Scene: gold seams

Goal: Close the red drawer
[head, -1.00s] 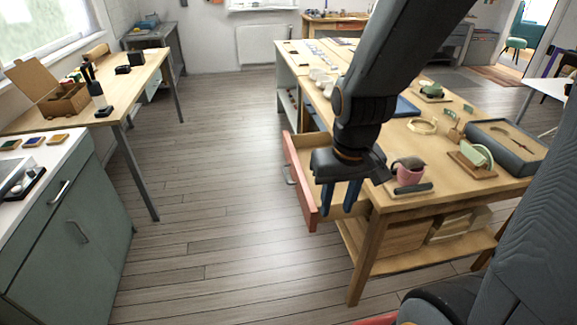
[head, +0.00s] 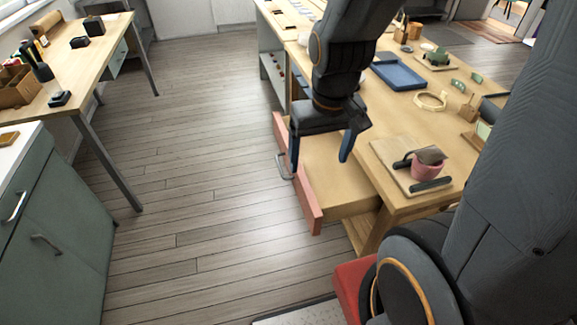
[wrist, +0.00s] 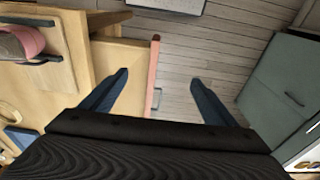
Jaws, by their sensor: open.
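The red drawer (head: 312,207) is pulled out of the wooden workbench, with its light wooden inside showing. Its grey handle (head: 284,168) sticks out on the left side of the front. My gripper (head: 320,164) points down over the open drawer, open and empty. In the head view one finger overlaps the drawer front near the handle and the other is over the inside. In the wrist view the red drawer front (wrist: 153,72) and its handle (wrist: 156,98) show between the fingers of my gripper (wrist: 158,78). I cannot tell whether any finger touches it.
The workbench top (head: 408,113) holds a pink cup (head: 428,168) on a board, a blue tray (head: 398,74) and small parts. A grey-green cabinet (head: 55,235) and a wooden table (head: 70,66) stand at the left. The plank floor (head: 205,160) between is clear.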

